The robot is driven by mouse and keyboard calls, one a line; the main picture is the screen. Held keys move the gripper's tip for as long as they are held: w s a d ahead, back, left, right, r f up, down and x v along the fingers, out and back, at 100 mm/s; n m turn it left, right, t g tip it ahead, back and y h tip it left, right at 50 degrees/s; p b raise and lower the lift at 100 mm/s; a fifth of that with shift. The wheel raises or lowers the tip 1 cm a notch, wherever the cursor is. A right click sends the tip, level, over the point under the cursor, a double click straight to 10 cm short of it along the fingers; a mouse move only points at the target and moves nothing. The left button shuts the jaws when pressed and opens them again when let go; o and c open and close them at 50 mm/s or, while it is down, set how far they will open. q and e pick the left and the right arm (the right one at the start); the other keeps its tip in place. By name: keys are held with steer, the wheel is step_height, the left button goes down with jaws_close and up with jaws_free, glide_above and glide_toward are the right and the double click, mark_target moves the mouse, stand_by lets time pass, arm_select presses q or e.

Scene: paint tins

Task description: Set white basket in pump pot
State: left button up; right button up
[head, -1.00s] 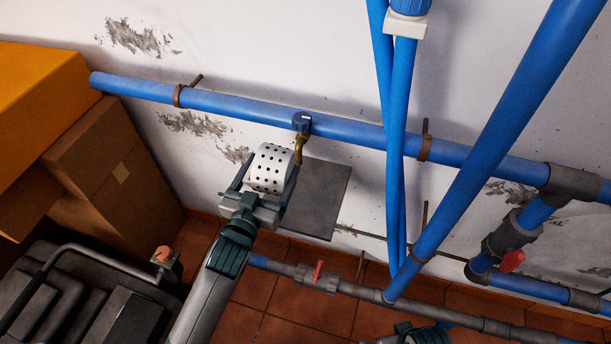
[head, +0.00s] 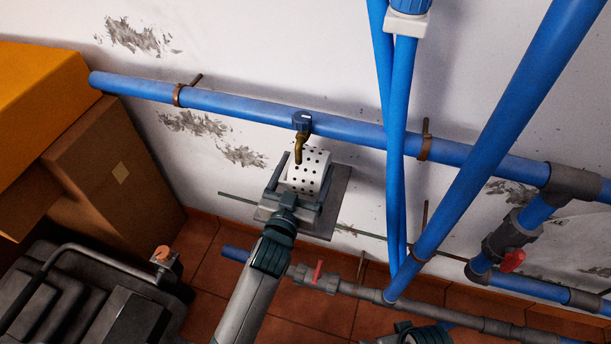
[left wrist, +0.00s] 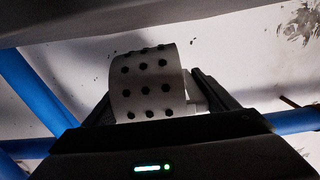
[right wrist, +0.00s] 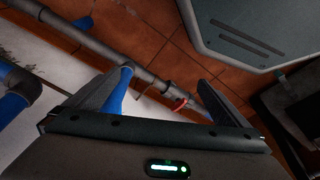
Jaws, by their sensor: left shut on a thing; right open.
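The white basket (head: 314,166), a short perforated cylinder with dark holes, is between the fingers of my left gripper (head: 303,182). The gripper is shut on it. It appears in front of a grey plate below the brass tap; whether it touches the plate I cannot tell. In the left wrist view the basket (left wrist: 148,84) sits between both dark fingers. My right gripper (right wrist: 155,95) is open and empty in the right wrist view; only part of its arm shows at the bottom of the head view. I cannot identify a pump pot in any view.
A brass tap (head: 299,147) on the blue wall pipe (head: 235,106) overlaps the basket in the picture. The grey plate (head: 337,198) is behind. Blue pipes (head: 398,170) stand to the right. Cardboard boxes (head: 110,165) and a dark machine (head: 70,300) are at left.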

arm_select(q)
step_height(320, 180, down, 2)
steer(key=shift+f, duration=0.1)
arm_select(e)
steer(key=shift+v, duration=0.95)
arm_select(q)
steer(key=shift+f, duration=0.15)
arm_select(e)
steer(key=shift+f, duration=0.1)
arm_select(q)
steer(key=o, duration=1.2)
steer(key=shift+c, duration=0.2)
arm_select(e)
steer(key=shift+r, duration=0.3)
